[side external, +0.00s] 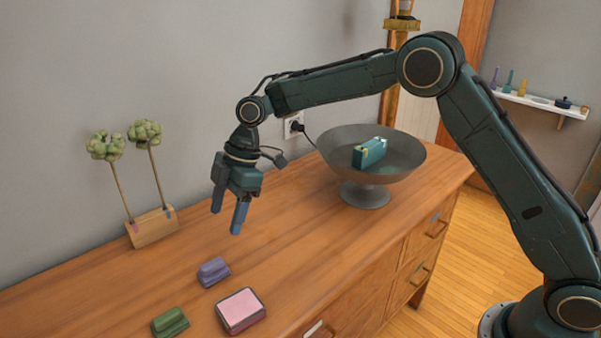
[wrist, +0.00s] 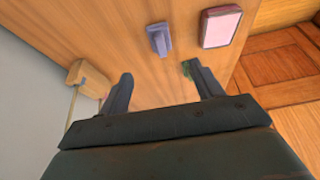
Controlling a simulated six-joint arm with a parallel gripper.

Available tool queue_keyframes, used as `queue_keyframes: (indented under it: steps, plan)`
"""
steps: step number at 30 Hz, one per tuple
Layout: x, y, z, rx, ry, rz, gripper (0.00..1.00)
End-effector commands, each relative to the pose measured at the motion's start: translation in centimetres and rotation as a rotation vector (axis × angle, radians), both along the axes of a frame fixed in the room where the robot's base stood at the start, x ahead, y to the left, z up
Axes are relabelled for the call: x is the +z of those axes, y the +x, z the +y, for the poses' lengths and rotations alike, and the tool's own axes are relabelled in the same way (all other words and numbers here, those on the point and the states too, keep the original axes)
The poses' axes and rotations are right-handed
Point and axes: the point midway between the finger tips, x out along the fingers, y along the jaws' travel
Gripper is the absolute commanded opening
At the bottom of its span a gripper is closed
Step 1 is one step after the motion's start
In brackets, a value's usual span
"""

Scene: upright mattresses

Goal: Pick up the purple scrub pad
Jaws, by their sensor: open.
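The purple scrub pad (side external: 213,271) lies on the wooden dresser top, a small block with a raised grip. It also shows in the wrist view (wrist: 159,39), beyond the fingertips and roughly between them sideways. My gripper (side external: 228,222) is open and empty, in the air above the dresser and behind the pad in the side view. Its two blue-grey fingers point down and touch nothing. Both fingers show in the wrist view (wrist: 158,84).
A pink-topped block (side external: 241,310) and a green pad (side external: 170,322) lie near the purple pad. A wooden holder with two green-topped stems (side external: 153,228) stands by the wall. A grey pedestal bowl (side external: 366,194) holds a teal block (side external: 369,153). The dresser top (side external: 310,235) between is clear.

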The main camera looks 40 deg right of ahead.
Motion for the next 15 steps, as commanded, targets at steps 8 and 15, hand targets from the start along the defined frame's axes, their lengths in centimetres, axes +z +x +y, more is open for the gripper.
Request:
queue_keyframes:
  steps: [8, 15]
  plan:
    - [-3.6, 0.0, 1.5, 0.002, -0.001, 0.005, 0.65]
    - [-6.4, 0.1, 2.7, 0.001, -0.002, 0.002, 0.65]
